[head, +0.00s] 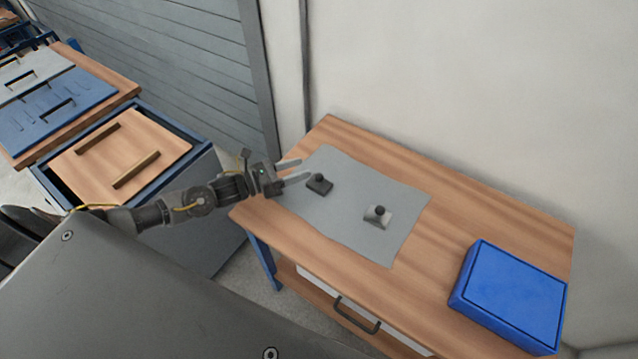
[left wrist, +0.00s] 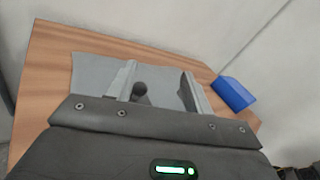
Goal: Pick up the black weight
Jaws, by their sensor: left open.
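The black weight (head: 319,185), a dark block with a round knob on top, stands on a grey mat (head: 345,232) on the wooden table. My left gripper (head: 297,170) is open, its two fingers pointing right towards the black weight and just short of it in the head view. In the left wrist view a dark knob (left wrist: 140,89) shows between the open fingers, nearer the left one; the part below it is hidden by the gripper body. My right gripper is not in view.
A blue box (head: 512,295) stands at the right end of the wooden table (head: 450,220); it also shows in the left wrist view (left wrist: 232,93). A wall runs behind the table. A blue-framed bench with wooden panels (head: 120,160) stands at left.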

